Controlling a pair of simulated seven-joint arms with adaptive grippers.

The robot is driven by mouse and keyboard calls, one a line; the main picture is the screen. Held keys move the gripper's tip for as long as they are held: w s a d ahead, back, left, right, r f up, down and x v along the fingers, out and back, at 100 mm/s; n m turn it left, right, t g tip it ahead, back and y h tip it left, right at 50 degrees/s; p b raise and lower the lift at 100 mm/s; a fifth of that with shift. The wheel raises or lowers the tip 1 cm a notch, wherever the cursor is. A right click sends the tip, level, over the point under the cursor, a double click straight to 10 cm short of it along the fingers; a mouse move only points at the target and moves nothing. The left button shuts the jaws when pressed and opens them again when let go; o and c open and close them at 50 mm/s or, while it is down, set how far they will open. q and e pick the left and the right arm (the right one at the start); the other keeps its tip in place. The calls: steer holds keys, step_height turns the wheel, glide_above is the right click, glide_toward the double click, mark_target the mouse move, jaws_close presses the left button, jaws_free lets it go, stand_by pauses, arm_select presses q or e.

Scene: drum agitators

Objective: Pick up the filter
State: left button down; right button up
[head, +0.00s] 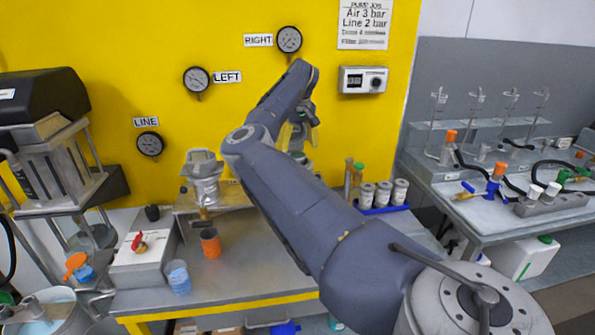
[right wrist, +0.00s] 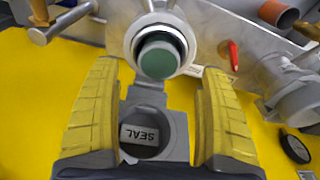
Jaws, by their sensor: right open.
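Nothing in view is labelled as a filter. In the right wrist view, a round green-faced part (right wrist: 160,58) sits inside a pale ring, just past and between my fingertips. I cannot tell for certain whether it is the filter. My right gripper (right wrist: 158,78) is open, with its yellow fingers spread on either side and no visible grip on anything. In the head view, the right gripper (head: 304,137) is near the yellow wall, above the back of the bench. My right arm hides much of the bench there. My left gripper is not in view.
A grey holder marked SEAL (right wrist: 142,135) lies between the fingers. An orange cup (head: 210,244) and a blue cup (head: 179,278) stand on the left bench. White-topped canisters stand in a blue tray (head: 386,210) right of the arm. The front bench between is fairly clear.

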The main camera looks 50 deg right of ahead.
mark_target(297, 155)
steer(key=shift+w+d+f, duration=0.15)
steer(key=shift+w+f, duration=0.05)
steer(key=shift+f, duration=1.15)
steer(key=shift+w+d+f, duration=0.1)
steer(key=shift+w+f, duration=0.05)
steer(key=shift+f, duration=1.2)
jaws_close()
